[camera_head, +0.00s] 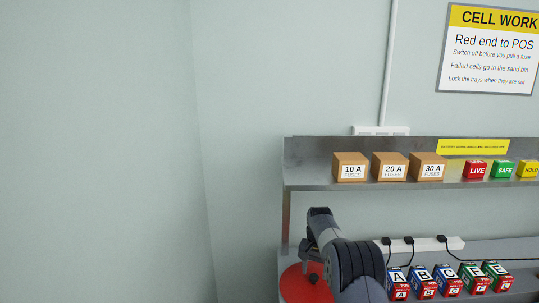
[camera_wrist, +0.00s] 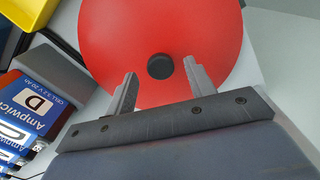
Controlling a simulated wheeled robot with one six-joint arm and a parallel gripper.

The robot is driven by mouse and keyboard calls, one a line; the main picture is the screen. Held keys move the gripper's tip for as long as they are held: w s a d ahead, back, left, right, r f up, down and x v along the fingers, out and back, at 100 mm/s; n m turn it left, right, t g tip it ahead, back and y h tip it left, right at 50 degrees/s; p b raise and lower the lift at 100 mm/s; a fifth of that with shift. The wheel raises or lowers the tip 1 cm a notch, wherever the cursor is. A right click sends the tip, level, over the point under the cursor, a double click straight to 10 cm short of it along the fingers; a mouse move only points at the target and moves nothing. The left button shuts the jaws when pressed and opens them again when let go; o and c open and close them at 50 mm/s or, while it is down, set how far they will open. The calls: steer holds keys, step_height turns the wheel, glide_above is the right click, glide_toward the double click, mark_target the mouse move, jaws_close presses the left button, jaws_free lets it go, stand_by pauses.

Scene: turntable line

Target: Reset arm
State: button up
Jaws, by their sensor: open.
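My arm reaches toward the lower bench in the head view, and its end hides part of a red round turntable (camera_head: 298,288). In the wrist view my gripper (camera_wrist: 160,82) is open, with its two fingers apart and nothing between them. The red disc (camera_wrist: 195,30) with a dark round knob (camera_wrist: 160,66) lies beyond the fingertips. I cannot tell how far the fingers are above it.
Several battery cells (camera_head: 422,283) stand on the bench right of my arm. A shelf (camera_head: 300,177) above the bench holds fuse boxes (camera_head: 350,167) and coloured blocks (camera_head: 475,170).

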steer(key=shift+a, duration=0.95)
